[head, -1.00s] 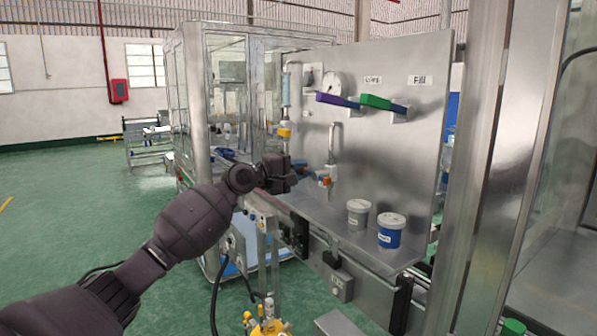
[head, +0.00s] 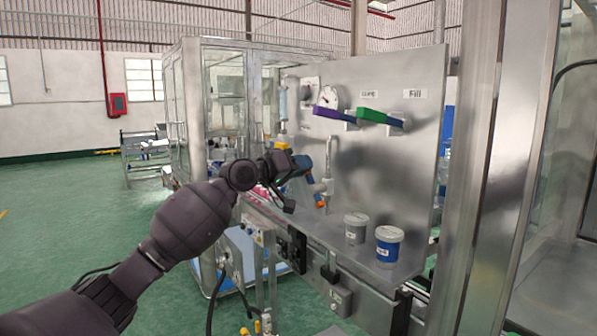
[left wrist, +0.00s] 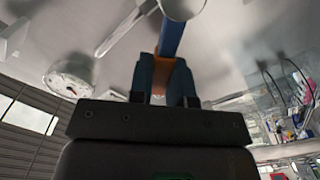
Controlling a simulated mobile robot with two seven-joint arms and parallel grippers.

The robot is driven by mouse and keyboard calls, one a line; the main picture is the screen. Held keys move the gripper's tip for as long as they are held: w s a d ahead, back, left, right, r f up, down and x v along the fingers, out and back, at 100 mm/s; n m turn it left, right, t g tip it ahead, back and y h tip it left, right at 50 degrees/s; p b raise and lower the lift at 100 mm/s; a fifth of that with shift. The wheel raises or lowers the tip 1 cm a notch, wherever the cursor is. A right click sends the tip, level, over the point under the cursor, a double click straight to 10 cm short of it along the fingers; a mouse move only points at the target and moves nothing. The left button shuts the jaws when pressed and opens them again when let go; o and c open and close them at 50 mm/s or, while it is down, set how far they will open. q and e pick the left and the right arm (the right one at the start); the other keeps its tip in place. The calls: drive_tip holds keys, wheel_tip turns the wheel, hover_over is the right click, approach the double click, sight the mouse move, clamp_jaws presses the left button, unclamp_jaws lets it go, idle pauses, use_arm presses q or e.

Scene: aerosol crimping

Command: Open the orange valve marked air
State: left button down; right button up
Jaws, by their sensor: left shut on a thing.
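In the left wrist view, my left gripper (left wrist: 163,68) is shut on the orange valve handle (left wrist: 180,80); its orange part shows between the two dark blue fingers. A blue length of the handle (left wrist: 171,38) runs on past the fingertips toward a pale round fitting. In the head view, my left gripper (head: 300,165) is at the steel panel, below the gauge and left of the grey pipe. The arm and gripper hide part of the valve. An orange patch (head: 319,193) shows just below and right of the gripper. My right gripper is not in view.
Purple (head: 325,113) and green (head: 371,116) levers sit higher on the panel. A grey-lidded can (head: 355,228) and a blue can (head: 389,244) stand on the ledge. A glass cabinet (head: 222,100) stands at the left.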

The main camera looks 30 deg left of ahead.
use_arm(q)
drive_tip(key=shift+s+d+r+m+p, duration=0.2)
drive_tip(key=shift+d+m, duration=0.45)
drive_tip(key=shift+m, duration=0.6)
drive_tip(key=shift+s+d+r+m+p, duration=0.25)
drive_tip(key=shift+d+m, duration=0.35)
drive_tip(key=shift+m, duration=0.7)
drive_tip(key=shift+s+d+r+m+p, duration=0.1)
drive_tip(key=shift+s+d+r+m, duration=0.2)
drive_tip(key=shift+d+m, duration=0.65)
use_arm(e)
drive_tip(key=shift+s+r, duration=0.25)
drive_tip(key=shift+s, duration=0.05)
use_arm(q)
drive_tip(key=shift+a+f+m, duration=0.1)
drive_tip(key=shift+a+m, duration=0.15)
drive_tip(key=shift+m, duration=0.15)
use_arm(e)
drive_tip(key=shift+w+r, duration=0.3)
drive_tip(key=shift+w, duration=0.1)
use_arm(q)
drive_tip(key=c, duration=1.1)
unclamp_jaws()
drive_tip(key=shift+o, duration=0.2)
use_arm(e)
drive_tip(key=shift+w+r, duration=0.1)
use_arm(q)
drive_tip(key=shift+s, duration=0.15)
